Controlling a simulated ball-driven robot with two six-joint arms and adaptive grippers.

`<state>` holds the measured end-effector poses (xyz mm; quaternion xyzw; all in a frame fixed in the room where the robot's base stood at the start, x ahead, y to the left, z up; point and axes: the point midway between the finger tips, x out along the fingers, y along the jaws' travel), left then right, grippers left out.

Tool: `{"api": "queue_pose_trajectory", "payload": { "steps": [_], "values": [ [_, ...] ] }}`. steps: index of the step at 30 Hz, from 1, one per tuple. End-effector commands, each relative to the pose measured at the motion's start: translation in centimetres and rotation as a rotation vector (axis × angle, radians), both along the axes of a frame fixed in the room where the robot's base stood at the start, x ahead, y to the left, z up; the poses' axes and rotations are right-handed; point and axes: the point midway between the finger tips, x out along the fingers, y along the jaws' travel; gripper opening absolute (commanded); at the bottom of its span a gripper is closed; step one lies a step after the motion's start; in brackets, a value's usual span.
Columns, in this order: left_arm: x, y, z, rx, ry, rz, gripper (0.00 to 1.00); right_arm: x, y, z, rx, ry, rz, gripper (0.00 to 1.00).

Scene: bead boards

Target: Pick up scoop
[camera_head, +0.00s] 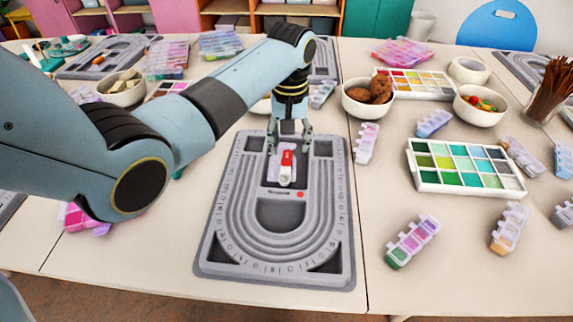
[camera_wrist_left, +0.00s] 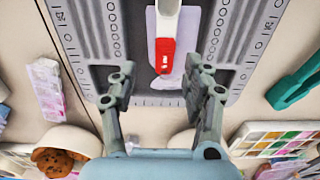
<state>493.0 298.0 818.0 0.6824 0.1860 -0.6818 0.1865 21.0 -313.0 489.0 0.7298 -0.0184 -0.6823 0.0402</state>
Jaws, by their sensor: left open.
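A red and white piece (camera_head: 287,160), which looks like the scoop, lies on the grey bead board (camera_head: 232,262) near its far end. A pale lavender part shows beneath or beside it; I cannot tell whether it belongs to the scoop. In the left wrist view the red part (camera_wrist_left: 165,55) lies ahead, between the lines of the fingers. My left gripper (camera_head: 289,146) is open and empty above the far end of the board, its fingers on either side of the piece. The fingers also show in the left wrist view (camera_wrist_left: 158,80). My right gripper is out of sight.
A bowl with brown lumps (camera_head: 347,103) stands right of the board. A white paint-like tray (camera_head: 417,183) of green and blue squares lies further right, among several small bead boxes. My left arm hides part of the left table. Bare table lies right of the board.

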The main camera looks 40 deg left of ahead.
Motion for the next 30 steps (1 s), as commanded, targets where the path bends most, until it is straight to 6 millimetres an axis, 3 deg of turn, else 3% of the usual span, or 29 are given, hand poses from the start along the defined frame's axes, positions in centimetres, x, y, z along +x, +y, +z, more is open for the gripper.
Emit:
{"api": "queue_pose_trajectory", "payload": {
  "steps": [6,16,26,30],
  "values": [
    [-0.5,0.4,-3.6,0.0,0.004,0.001,0.49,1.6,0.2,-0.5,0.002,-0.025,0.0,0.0],
    [-0.5,0.4,-4.2,0.0,0.001,0.0,0.48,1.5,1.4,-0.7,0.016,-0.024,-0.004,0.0],
    [-0.5,0.3,-4.2,0.0,0.002,0.0,0.05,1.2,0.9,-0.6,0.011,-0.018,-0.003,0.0],
    [-0.5,0.4,-4.2,0.0,0.002,0.0,0.02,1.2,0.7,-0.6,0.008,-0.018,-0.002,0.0]
  ]
}}
